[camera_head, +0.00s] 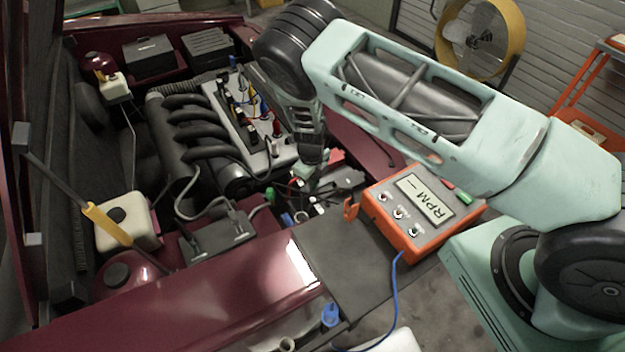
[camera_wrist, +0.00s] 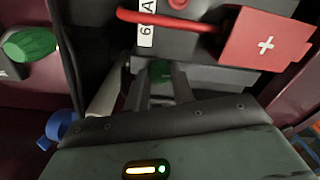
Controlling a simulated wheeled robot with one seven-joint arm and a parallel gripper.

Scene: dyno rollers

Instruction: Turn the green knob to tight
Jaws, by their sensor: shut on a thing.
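My gripper (camera_wrist: 161,82) reaches down beside the battery, with its two fingers on either side of a green knob (camera_wrist: 160,69). Only a small part of this knob shows between the fingertips, and its pointing direction is hidden. In the head view my gripper (camera_head: 308,182) is low among the engine bay parts, and its fingertips are hard to make out. A second green piece (camera_wrist: 30,43), rounded and ridged, stands at the left of the wrist view, apart from the fingers. It also shows in the head view (camera_head: 269,195).
The battery (camera_wrist: 190,42) has a red cover with a white plus (camera_wrist: 265,44) and a red cable close ahead of my gripper. A blue part (camera_wrist: 60,126) is at lower left. An orange RPM meter (camera_head: 412,212) stands right of my gripper, with a blue cable (camera_head: 396,290).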

